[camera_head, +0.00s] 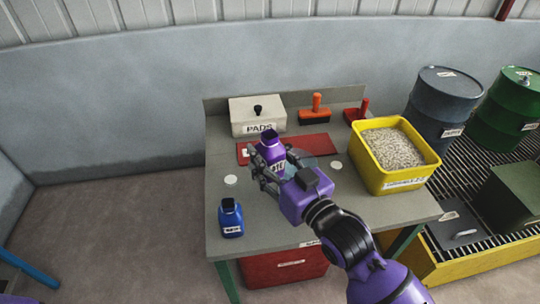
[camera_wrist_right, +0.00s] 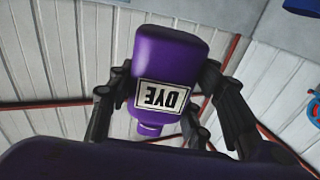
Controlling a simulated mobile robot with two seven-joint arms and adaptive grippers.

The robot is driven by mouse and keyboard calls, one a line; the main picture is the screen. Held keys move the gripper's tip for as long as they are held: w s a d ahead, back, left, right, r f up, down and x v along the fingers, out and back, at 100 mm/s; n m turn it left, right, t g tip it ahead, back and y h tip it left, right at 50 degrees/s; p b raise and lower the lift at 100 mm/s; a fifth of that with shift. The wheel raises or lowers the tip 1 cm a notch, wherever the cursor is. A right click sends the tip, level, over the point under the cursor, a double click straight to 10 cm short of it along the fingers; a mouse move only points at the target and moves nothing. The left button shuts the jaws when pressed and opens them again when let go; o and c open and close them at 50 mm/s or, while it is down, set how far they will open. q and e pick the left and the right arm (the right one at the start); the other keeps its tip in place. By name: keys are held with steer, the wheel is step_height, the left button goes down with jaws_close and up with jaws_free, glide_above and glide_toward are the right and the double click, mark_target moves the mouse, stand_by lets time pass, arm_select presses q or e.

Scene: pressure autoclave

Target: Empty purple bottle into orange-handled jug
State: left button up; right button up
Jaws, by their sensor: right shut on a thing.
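The purple bottle (camera_head: 271,150), with a white label reading DYE in the wrist view (camera_wrist_right: 170,60), is held in my right gripper (camera_head: 268,172). The gripper's fingers (camera_wrist_right: 160,90) close on both sides of it, above the middle of the grey workbench. In the head view the bottle is nearly upright, slightly tilted, with a dark top. I cannot make out an orange-handled jug. A pale bluish patch shows behind my right gripper, too covered to identify. My left gripper is not in view.
The workbench (camera_head: 225,180) also holds a blue bottle (camera_head: 231,220), a PADS box (camera_head: 257,117), an orange-handled brush-like tool (camera_head: 315,112), a red tool (camera_head: 358,112), a red mat (camera_head: 318,145) and a yellow granule bin (camera_head: 381,181). Drums (camera_head: 441,100) stand right.

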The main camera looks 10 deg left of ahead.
steer(key=shift+r+p, duration=0.2)
steer(key=shift+p, duration=0.15)
steer(key=shift+w+d+r+m, duration=0.15)
steer(key=shift+w+d+m, duration=0.15)
steer(key=shift+m, duration=0.4)
steer(key=shift+w+d+r+m+p, duration=0.15)
steer(key=shift+w+d+m+p, duration=0.25)
steer(key=shift+m, duration=0.5)
steer(key=shift+d+r+m+p, duration=0.1)
steer(key=shift+d+m+p, duration=0.15)
steer(key=shift+m, duration=0.75)
steer(key=m, duration=0.1)
steer(key=a+m+p, duration=0.1)
steer(key=m, duration=0.1)
steer(key=shift+s, duration=0.35)
steer(key=m, duration=0.1)
steer(key=m+p, duration=0.1)
steer(key=shift+s+a+f+m, duration=0.2)
steer(key=shift+f+m, duration=0.05)
steer(key=shift+m, duration=0.05)
steer(key=m, duration=0.1)
steer(key=f+m, duration=0.1)
steer(key=shift+s+a+m, duration=0.1)
steer(key=shift+m, duration=0.2)
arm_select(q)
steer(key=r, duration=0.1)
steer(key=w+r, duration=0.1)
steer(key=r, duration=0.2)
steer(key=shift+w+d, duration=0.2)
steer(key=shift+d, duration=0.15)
